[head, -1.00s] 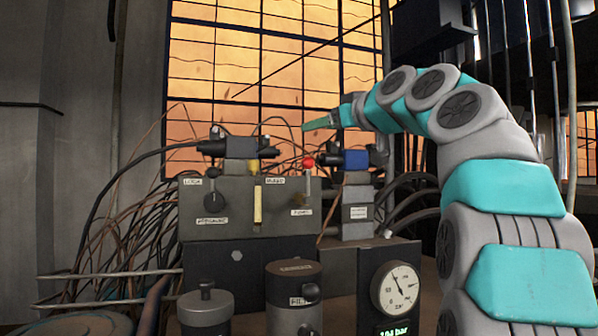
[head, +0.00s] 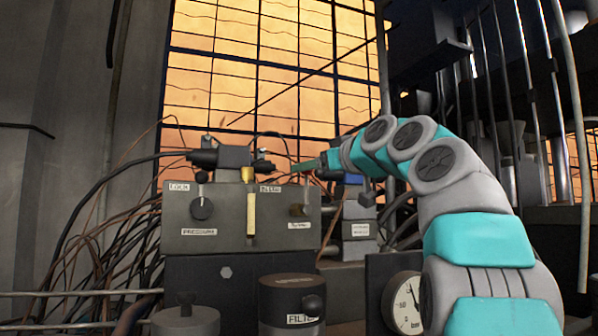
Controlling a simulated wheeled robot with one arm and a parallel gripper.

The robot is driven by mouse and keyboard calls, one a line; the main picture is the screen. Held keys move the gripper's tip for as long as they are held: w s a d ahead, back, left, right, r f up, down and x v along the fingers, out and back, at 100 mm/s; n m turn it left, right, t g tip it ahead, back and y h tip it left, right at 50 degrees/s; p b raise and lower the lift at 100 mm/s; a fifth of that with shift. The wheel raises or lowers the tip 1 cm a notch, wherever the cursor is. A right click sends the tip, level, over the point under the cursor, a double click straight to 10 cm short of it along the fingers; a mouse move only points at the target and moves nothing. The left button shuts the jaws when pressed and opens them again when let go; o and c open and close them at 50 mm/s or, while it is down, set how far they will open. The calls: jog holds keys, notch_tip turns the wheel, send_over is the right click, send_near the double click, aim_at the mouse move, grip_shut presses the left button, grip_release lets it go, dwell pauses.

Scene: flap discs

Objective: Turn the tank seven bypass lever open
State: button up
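A dark grey valve block (head: 225,232) carries a small lever (head: 307,187) at its upper right, above a white label (head: 299,225) whose text is too small to read surely. The lever's thin shaft points up. Its red knob is hidden, and my gripper covers that spot. My gripper (head: 306,165) reaches in from the right, with its narrow green fingers pointing left at the top of the shaft. I cannot tell whether the fingers touch or surround the knob, or whether they are open.
The block also has a black lock knob (head: 202,207) and a brass-coloured upright strip (head: 250,213). A dark cylinder (head: 292,297) and a pressure gauge (head: 404,302) stand below. Loose cables (head: 95,245) hang at the left. A blue-topped valve (head: 352,180) sits behind my gripper.

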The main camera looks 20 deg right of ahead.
jog(key=w+p, duration=0.1)
jog(key=w, duration=0.2)
jog(key=w+a, duration=0.1)
jog(key=w, duration=0.1)
jog(key=shift+w+p, duration=0.35)
jog(key=shift+w, duration=0.05)
jog(key=shift+f, duration=0.1)
grip_shut()
dwell(0.9)
